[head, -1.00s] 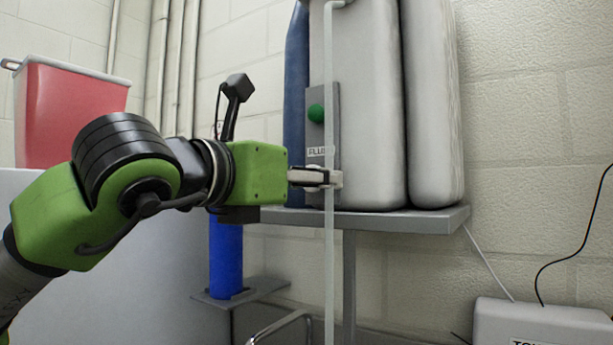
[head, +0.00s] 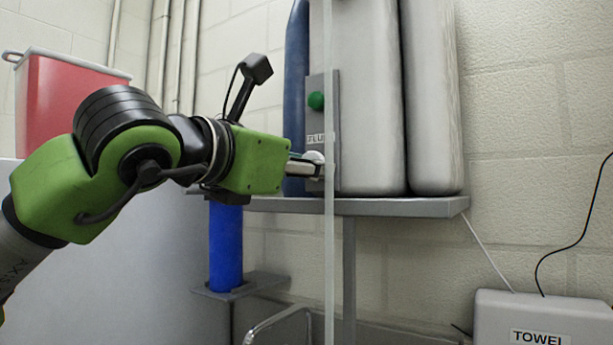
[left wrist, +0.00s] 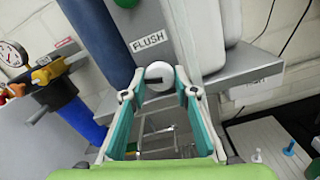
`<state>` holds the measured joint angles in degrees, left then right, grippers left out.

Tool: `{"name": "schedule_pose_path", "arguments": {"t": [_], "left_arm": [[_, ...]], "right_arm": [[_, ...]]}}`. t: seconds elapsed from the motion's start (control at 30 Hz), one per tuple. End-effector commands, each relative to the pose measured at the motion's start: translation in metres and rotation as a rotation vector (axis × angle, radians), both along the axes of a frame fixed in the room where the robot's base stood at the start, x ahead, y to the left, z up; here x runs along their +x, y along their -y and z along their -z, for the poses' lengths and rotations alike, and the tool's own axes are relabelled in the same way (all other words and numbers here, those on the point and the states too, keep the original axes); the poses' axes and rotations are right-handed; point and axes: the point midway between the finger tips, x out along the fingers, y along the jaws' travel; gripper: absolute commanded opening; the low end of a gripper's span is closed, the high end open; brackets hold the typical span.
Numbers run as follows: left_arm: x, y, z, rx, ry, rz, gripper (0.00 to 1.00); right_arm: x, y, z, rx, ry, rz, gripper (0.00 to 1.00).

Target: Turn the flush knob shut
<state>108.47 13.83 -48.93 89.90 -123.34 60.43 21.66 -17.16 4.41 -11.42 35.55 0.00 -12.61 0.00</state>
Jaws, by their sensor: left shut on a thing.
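The flush knob (left wrist: 159,71) is a round white knob with a short dark mark on its face, just below the FLUSH label (left wrist: 148,41) in the left wrist view. The mark runs roughly across the picture. In the head view the knob (head: 314,157) shows pale at the fingertips, partly hidden by the fingers and the clear upright pipe. My left gripper (left wrist: 159,91) is shut on the knob, with one teal-lined finger on each side. It also shows in the head view (head: 308,168), reaching in from the left. My right gripper is in neither view.
A green button (head: 316,101) sits above the label on the grey plate. A grey shelf (head: 400,207) carries tall white containers (head: 368,100) close to the gripper. The clear pipe (head: 329,270) runs down in front. A blue cylinder (head: 226,250) stands below my arm.

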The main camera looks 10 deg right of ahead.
Motion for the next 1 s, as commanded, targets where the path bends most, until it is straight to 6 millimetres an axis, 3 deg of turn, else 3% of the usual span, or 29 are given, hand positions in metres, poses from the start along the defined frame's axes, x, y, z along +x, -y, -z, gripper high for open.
{"name": "schedule_pose_path", "arguments": {"t": [0.4, 1.0], "left_arm": [[0.000, -0.001, -0.001, 0.277, 0.284, -0.001, 0.06], [0.000, -0.001, -0.003, 0.672, 0.682, 0.000, 0.06]], "right_arm": [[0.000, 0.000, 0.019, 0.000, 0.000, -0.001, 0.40], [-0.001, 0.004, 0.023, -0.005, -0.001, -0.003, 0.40]]}}
